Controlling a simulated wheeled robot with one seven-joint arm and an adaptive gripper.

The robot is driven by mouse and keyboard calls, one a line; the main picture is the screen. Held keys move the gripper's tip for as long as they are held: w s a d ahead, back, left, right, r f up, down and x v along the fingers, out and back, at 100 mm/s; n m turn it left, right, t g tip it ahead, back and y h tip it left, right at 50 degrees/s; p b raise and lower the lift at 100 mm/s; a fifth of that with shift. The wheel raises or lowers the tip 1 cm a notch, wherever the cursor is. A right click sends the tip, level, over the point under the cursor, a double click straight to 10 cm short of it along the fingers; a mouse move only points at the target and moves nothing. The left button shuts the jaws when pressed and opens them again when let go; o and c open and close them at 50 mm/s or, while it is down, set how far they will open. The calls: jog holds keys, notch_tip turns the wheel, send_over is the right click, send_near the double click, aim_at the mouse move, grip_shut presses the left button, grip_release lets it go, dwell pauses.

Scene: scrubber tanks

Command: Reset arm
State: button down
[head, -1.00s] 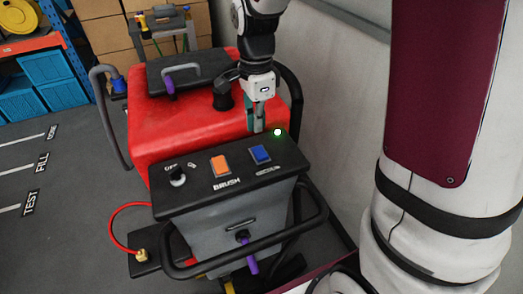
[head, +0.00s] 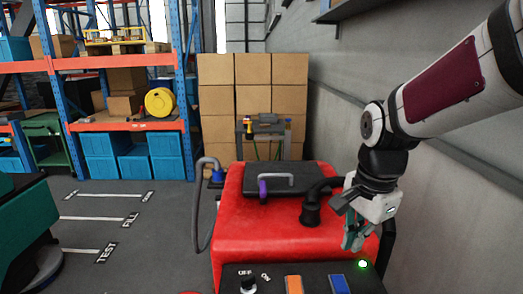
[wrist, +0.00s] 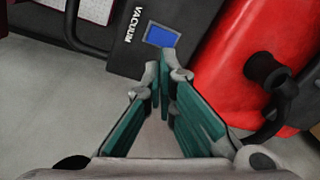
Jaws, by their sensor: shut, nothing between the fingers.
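My gripper (head: 352,238) is at the right front of the red scrubber tank (head: 262,222), above the black control panel. Its green-padded fingers are closed with nothing between them. In the wrist view my gripper (wrist: 164,78) points toward the panel (wrist: 128,58), close to the blue vacuum switch (wrist: 161,36); I cannot tell the exact gap. The panel also carries an orange switch (head: 294,284), a black knob (head: 248,283) and a lit green-white lamp (head: 362,264). My arm reaches in from the right.
A grey wall (head: 440,190) runs close along the right side. Stacked cardboard boxes (head: 252,95) and a shelf rack (head: 120,62) stand behind. A teal machine (head: 25,225) is at the left.

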jog(key=s+r+n+t, duration=0.2)
jog(key=s+r+n, duration=0.1)
jog(key=s+n, duration=0.3)
jog(key=s+r+n+t, duration=0.2)
jog(key=s+r+n, duration=0.1)
jog(key=s+n, duration=0.4)
jog(key=shift+s+r+b, duration=0.35)
jog(key=shift+s+r, duration=0.05)
jog(key=shift+s, duration=0.1)
jog(key=shift+a, duration=0.1)
